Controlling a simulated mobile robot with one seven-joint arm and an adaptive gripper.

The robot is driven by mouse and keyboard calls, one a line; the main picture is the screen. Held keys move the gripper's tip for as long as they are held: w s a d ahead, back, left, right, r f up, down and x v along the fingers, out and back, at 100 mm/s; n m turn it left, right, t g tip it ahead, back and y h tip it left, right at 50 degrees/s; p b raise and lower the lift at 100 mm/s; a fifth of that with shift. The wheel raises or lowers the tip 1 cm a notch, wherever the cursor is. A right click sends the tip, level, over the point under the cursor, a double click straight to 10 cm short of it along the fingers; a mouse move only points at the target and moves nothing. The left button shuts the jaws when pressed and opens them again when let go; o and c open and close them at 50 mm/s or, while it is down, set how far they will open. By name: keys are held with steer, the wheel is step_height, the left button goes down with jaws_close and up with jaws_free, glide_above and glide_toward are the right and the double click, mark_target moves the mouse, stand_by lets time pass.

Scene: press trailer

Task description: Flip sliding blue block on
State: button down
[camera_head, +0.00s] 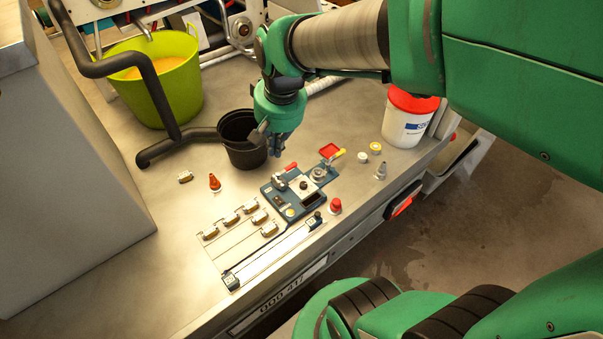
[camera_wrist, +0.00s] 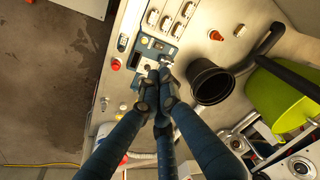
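My gripper (camera_head: 274,147) hangs above the table behind the panel, beside the black pot. In the wrist view its fingers (camera_wrist: 158,76) converge with tips together, holding nothing visible. They cover part of the panel.
A black pot (camera_head: 243,154), a green bucket (camera_head: 180,92) and a bent dark pipe (camera_head: 161,97) stand behind left. A red button (camera_head: 335,206) is right of the rail. A white tub with red lid (camera_head: 404,126) stands right. Several small connectors lie left of the panel.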

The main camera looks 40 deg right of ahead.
mark_target(313, 221)
steer(key=w+d+f+m+g+y+p, duration=0.1)
steer(key=w+d+f+m+g+p, duration=0.25)
steer(key=d+f, duration=0.9)
steer(key=d+f+m+y, duration=0.1)
steer(key=d+f+m, duration=0.1)
steer(key=d+f, duration=0.3)
steer(key=s+d+f+m+y, duration=0.1)
steer(key=d+f, duration=0.3)
steer(key=f, duration=0.5)
steer(key=shift+s+d+f+m+p, duration=0.25)
steer(key=shift+d+m+p, duration=0.15)
steer(key=shift+m, duration=0.45)
steer(key=shift+a+g, duration=0.1)
steer(key=shift+g, duration=0.15)
steer(key=b+x, duration=0.2)
steer(key=x, duration=0.8)
steer(key=shift+a+f, duration=0.1)
steer(key=shift+f, duration=0.05)
steer(key=shift+s+a+b, duration=0.25)
steer(key=shift+s+a, duration=0.05)
steer(key=shift+a, duration=0.2)
steer(key=shift+s+a+b, duration=0.2)
steer(key=shift+s+a, duration=0.05)
steer(key=shift+a, duration=0.25)
steer(key=shift+s+a+f, duration=0.1)
steer(key=shift+s+a, duration=0.1)
steer(key=shift+a, duration=0.25)
steer(key=shift+s+a, duration=0.1)
steer(key=shift+a, duration=0.1)
